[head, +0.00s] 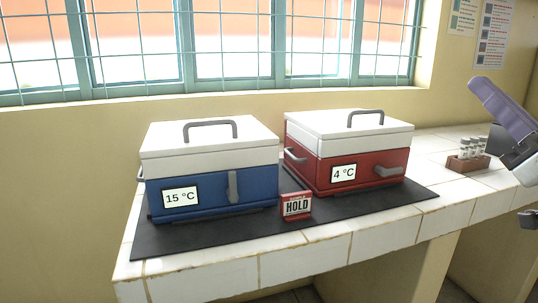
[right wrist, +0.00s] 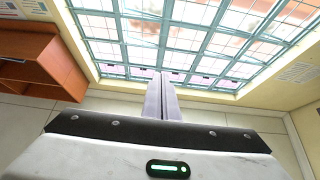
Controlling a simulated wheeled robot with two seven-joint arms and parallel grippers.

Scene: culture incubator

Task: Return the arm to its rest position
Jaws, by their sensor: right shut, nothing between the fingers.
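My right gripper (head: 482,86) is at the right edge of the head view, raised above the counter, its pale purple fingers pointing up and to the left. In the right wrist view its fingers (right wrist: 162,80) are pressed together with nothing between them, in front of a wall and barred window. My left gripper is in neither view. A blue cooler box (head: 212,190) labelled 15 °C and a red cooler box (head: 360,172) labelled 4 °C stand on the counter, both with white lids closed. The right gripper is apart from both boxes.
A black mat (head: 180,240) lies under the boxes on the white tiled counter (head: 300,258). A HOLD sign (head: 296,206) stands between them. A small brown rack (head: 468,162) with several vials stands at the right, near the gripper. The wrist view shows a brown wooden cabinet (right wrist: 45,65).

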